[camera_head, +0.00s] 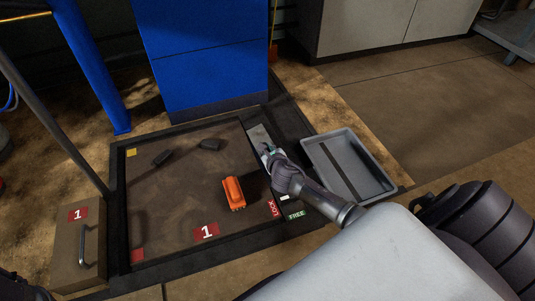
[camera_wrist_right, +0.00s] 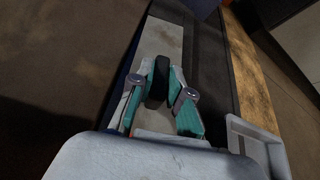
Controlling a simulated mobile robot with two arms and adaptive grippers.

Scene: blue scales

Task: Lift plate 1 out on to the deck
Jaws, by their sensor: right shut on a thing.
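A brown panel (camera_head: 174,208) with a red "1" label lies in a dark frame on the floor. A brown box (camera_head: 79,262) at the left also has a red "1" and a metal handle; I cannot tell which of these is plate 1. My right gripper (camera_head: 268,150) is over the pale metal strip (camera_head: 256,133) at the frame's right side. In the wrist view its teal-padded fingers (camera_wrist_right: 161,90) are shut on a black upright bar (camera_wrist_right: 158,79). The bar's lower end is hidden. My left gripper is not in view.
An orange block-like object (camera_head: 233,194) and dark pieces (camera_head: 210,144) lie on the panel. A red LOCK label (camera_head: 272,208) and a green FREE label (camera_head: 296,215) are at the frame's right corner. A grey tray (camera_head: 377,166) stands right of my arm; a blue cabinet (camera_head: 200,55) stands behind.

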